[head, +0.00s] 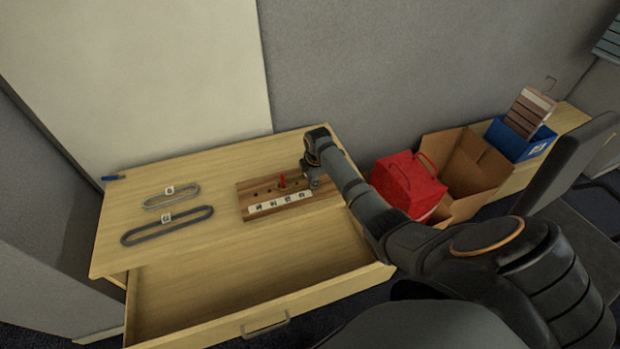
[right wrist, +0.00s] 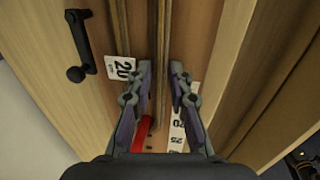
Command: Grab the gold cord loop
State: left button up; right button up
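Two cord loops lie flat on the left of the table. The smaller, paler loop (head: 150,206) is at the back with a white tag; the longer, dark grey loop (head: 137,240) is in front with another tag. Neither looks clearly gold. My right gripper (head: 312,185) is at the right end of a striped wooden board, well to the right of both loops. My left gripper is not in view.
The wooden board (head: 246,192) carries a red peg (head: 282,181) and white number labels (head: 262,207). A blue item (head: 113,177) lies at the table's back left. The drawer (head: 190,300) below is open. A red bag (head: 405,185), cardboard box (head: 470,165) and blue bin (head: 520,143) stand right.

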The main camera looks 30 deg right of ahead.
jog(key=shift+s, duration=0.1)
grip_shut()
notch_tip(320, 180, up, 10)
jog(key=b, duration=0.1)
dwell(0.4)
